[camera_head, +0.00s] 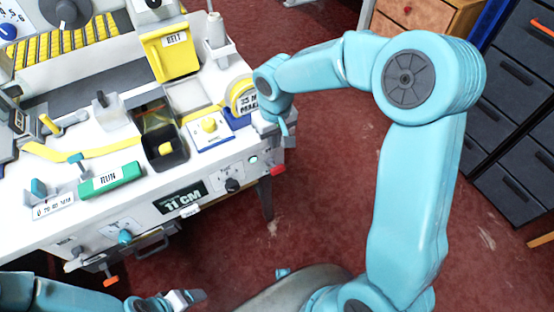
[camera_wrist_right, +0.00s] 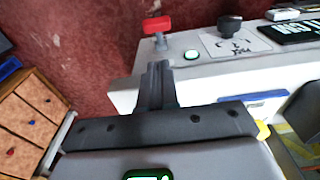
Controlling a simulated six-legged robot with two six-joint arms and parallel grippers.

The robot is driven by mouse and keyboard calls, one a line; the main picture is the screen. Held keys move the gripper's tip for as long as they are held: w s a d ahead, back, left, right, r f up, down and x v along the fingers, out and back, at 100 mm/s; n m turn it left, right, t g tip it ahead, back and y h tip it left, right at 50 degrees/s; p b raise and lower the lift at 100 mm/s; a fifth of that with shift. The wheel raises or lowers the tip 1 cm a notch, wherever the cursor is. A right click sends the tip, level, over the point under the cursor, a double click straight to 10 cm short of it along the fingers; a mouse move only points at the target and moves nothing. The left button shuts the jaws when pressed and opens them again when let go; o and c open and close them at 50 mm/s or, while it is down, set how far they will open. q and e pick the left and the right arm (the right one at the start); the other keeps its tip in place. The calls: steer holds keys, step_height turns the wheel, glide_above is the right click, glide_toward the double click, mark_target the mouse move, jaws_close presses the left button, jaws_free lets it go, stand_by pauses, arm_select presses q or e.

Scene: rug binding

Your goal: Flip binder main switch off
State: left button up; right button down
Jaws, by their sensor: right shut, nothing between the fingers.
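The white binder machine (camera_head: 75,225) fills the left of the head view. A red-handled switch (camera_head: 277,171) sits at the right end of its front face, beside a lit green lamp (camera_head: 253,158). In the right wrist view the red handle (camera_wrist_right: 157,25) sits on a short metal stem, with the green lamp (camera_wrist_right: 192,54) to its right. My right gripper (camera_wrist_right: 157,82) is shut and empty, its fingertips below the switch in that picture and apparently apart from it. In the head view the right gripper (camera_head: 284,128) is partly hidden by its wrist. My left gripper (camera_head: 182,298) is low at the bottom edge; its jaw opening is unclear.
A black knob (camera_head: 232,185) and an 11 CM display (camera_head: 181,197) are left of the lamp. A yellow tape roll (camera_head: 243,97) and a raised yellow button (camera_head: 209,126) are on top. Dark drawers (camera_head: 500,150) stand at right. Open red floor lies between.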

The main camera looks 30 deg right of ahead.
mark_target(276, 167)
steer(key=f, duration=0.4)
steer(key=s+f, duration=0.1)
steer(key=f, duration=0.1)
steer(key=shift+f, duration=0.1)
steer(key=shift+s+a+f+b, duration=0.1)
steer(key=shift+s+f+b, duration=0.2)
steer(key=shift+f, duration=0.25)
